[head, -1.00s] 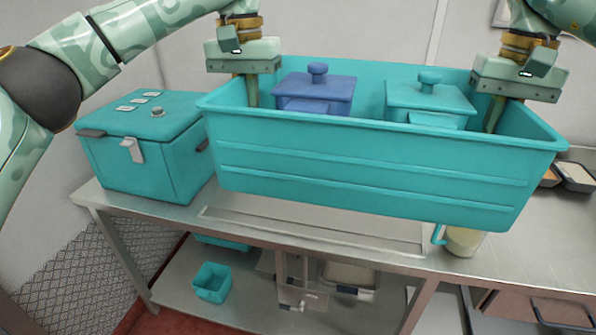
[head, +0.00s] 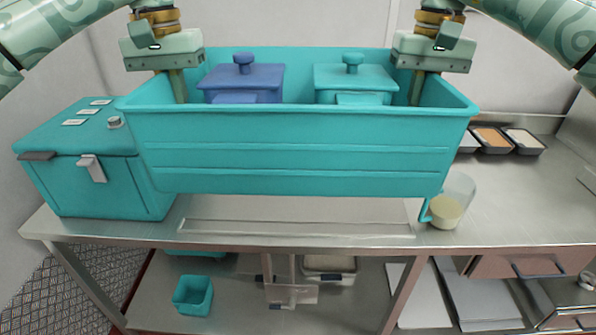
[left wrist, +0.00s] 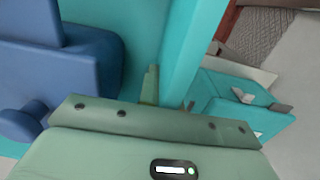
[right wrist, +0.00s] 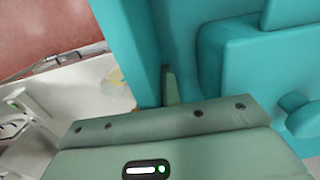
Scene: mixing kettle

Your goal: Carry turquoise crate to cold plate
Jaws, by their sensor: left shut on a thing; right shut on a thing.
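The turquoise crate (head: 300,150) is held level above the counter in the head view. A blue lidded container (head: 240,80) and a turquoise lidded container (head: 355,80) stand in it. My left gripper (head: 180,92) is shut on the crate's left end wall, and my right gripper (head: 416,92) is shut on its right end wall. The wrist views show the fingers at the walls. A flat rectangular inset in the counter, apparently the cold plate (head: 295,229), shows below the crate's front; its rear part is hidden by the crate.
A teal latched box (head: 95,170) stands on the counter at left, partly covered by the crate. A clear jug (head: 447,212) with pale contents stands close to the crate's right end. Shallow trays (head: 493,141) lie farther right. A small turquoise bin (head: 193,295) sits on the lower shelf.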

